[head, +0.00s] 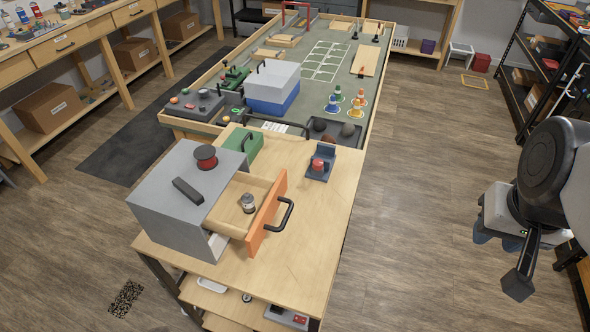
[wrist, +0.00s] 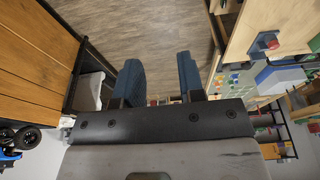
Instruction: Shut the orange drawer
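The orange drawer (head: 267,214) is pulled well out of the grey cabinet (head: 170,200) on the wooden bench. Its orange front faces right and carries a black handle (head: 285,215). A small jar (head: 248,203) stands inside the drawer. My gripper shows in the wrist view (wrist: 162,82) with its two blue fingers apart and nothing between them. In the head view, my arm is at the far right, over the floor and well apart from the drawer.
A red spool (head: 206,156) and a dark remote-like object (head: 188,190) lie on the cabinet. The floor (head: 420,200) between bench and arm is clear. A black shelf stands far right.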

